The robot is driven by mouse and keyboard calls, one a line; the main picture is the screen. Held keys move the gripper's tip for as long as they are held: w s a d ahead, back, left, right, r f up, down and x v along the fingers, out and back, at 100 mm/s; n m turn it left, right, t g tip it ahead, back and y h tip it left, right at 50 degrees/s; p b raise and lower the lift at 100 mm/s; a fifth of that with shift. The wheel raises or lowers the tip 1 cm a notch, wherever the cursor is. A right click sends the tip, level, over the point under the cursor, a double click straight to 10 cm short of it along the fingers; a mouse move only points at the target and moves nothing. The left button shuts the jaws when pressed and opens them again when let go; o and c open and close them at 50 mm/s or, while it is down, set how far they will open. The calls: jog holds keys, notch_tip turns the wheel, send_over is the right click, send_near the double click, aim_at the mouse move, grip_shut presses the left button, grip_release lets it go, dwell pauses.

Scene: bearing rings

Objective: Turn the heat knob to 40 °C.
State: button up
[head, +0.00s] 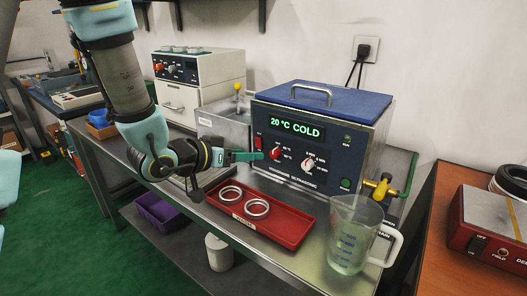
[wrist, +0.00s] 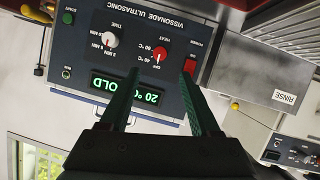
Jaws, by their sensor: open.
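The heat knob (wrist: 161,55) is red and sits on the dark front panel of the ultrasonic cleaner (wrist: 75,75), which appears upside down in the wrist view. The heat knob also shows in the head view (head: 276,153). The green display (head: 295,128) reads 20 °C COLD. My gripper (wrist: 160,74) is open, its two green fingers pointing at the panel on either side of the knob's line. In the head view my gripper (head: 260,156) is close to the knob; contact cannot be told.
The white time knob (head: 308,164) is beside the heat knob, and the red power switch (head: 259,143) is on its other side. A red tray (head: 285,226) with two metal rings lies below my gripper. A beaker (head: 352,235) stands at the front right.

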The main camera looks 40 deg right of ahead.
aim_at(273, 155)
jog(key=p+x, duration=0.1)
jog(key=x, duration=0.8)
jog(key=shift+d+f, duration=0.1)
jog(key=shift+d, duration=0.15)
grip_shut()
